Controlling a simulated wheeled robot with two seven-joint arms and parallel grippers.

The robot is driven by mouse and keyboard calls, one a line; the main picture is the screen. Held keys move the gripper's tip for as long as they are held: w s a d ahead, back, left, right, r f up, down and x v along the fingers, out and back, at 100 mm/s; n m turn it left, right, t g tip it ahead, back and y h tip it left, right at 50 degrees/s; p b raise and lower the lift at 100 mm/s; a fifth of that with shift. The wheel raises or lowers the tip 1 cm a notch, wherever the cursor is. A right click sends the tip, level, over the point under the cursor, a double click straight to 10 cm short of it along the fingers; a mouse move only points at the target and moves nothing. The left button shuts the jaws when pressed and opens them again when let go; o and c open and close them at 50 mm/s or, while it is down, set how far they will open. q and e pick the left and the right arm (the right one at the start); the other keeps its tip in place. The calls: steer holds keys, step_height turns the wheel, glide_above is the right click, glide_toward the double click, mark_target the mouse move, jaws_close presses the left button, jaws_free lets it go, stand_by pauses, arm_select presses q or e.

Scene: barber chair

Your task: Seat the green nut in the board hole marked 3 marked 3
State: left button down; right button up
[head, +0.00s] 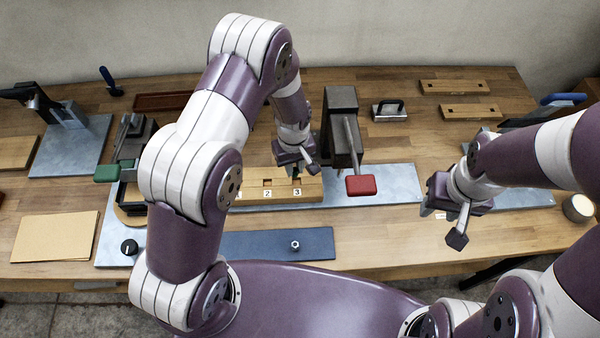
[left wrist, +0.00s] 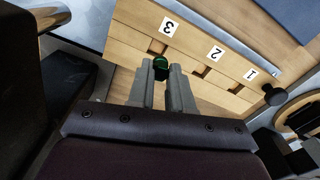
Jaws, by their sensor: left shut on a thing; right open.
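The wooden board (head: 255,190) lies on a grey plate in the middle of the bench, with holes labelled 1, 2 and 3. In the left wrist view the board (left wrist: 240,42) shows the labels 3, 2 and 1. My left gripper (head: 297,172) is over the board near the 3 label. In the left wrist view its fingers (left wrist: 163,80) are shut on the green nut (left wrist: 161,63), right beside the 3 label. The fingers partly hide the nut and the hole, so I cannot tell how deep the nut sits. My right gripper (head: 452,222) is open and empty, right of the plate.
A clamp with a red handle (head: 361,185) stands just right of the board. A clamp with a green handle (head: 107,173) stands to the left. A blue mat (head: 265,244) with a small metal nut (head: 295,245) lies in front. A dark knob (left wrist: 275,95) is near label 1.

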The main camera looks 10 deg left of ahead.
mark_target(297, 175)
arm_select(q)
steer(key=f, duration=0.2)
steer(key=f+p, duration=0.1)
steer(key=f, duration=0.1)
steer(key=shift+d+f, duration=0.1)
steer(key=shift+d, duration=0.25)
steer(key=shift+w+d+f, duration=0.1)
steer(key=shift+d, duration=0.1)
steer(key=shift+a, duration=0.25)
steer(key=c, duration=1.4)
jaws_free()
steer(key=shift+a+f, duration=0.1)
steer(key=shift+f, duration=0.05)
steer(key=shift+c, duration=0.2)
steer(key=o, duration=0.4)
arm_select(e)
steer(key=shift+d+r, duration=0.4)
arm_select(q)
steer(key=shift+d, duration=0.2)
